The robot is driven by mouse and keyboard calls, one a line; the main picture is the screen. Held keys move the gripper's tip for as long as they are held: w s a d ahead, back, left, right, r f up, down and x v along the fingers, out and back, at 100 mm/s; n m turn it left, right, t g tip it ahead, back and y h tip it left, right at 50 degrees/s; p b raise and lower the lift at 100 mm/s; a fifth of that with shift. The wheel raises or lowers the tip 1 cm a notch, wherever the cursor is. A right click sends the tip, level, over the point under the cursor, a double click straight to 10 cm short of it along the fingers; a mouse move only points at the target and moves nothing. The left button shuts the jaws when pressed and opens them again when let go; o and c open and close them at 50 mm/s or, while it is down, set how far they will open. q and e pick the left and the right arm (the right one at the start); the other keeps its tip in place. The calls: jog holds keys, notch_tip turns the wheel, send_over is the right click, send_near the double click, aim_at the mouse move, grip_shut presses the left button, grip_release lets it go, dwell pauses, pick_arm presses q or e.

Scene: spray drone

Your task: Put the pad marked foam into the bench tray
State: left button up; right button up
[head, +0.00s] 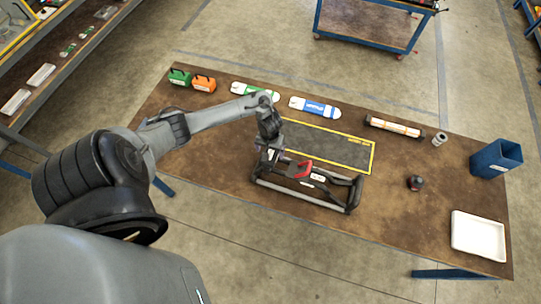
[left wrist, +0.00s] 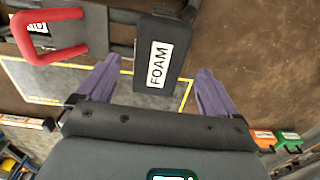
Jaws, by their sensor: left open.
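The foam pad (left wrist: 158,62) is a dark block with a white FOAM label in the left wrist view, beside the drone's dark frame. My left gripper (left wrist: 158,72) is open, with one purple finger on each side of the pad; I cannot tell whether either finger touches it. In the head view the left gripper (head: 268,157) is over the left end of the drone frame (head: 312,192), and I cannot make out the pad there. The white bench tray (head: 478,236) lies at the bench's right front corner. My right gripper is not in view.
A red handle (head: 300,169) sits on the drone frame. Behind it lies a yellow-edged mat (head: 335,146). Green (head: 180,77) and orange (head: 204,83) boxes stand at the back left. A dark round object (head: 415,183) and a blue bin (head: 495,158) stand at the right.

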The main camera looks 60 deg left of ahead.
aim_at(271, 156)
pick_arm(q)
jog(key=shift+w+f, duration=0.1)
jog(key=shift+f, duration=1.7)
jog(key=c, duration=1.1)
jog(key=shift+r, duration=0.15)
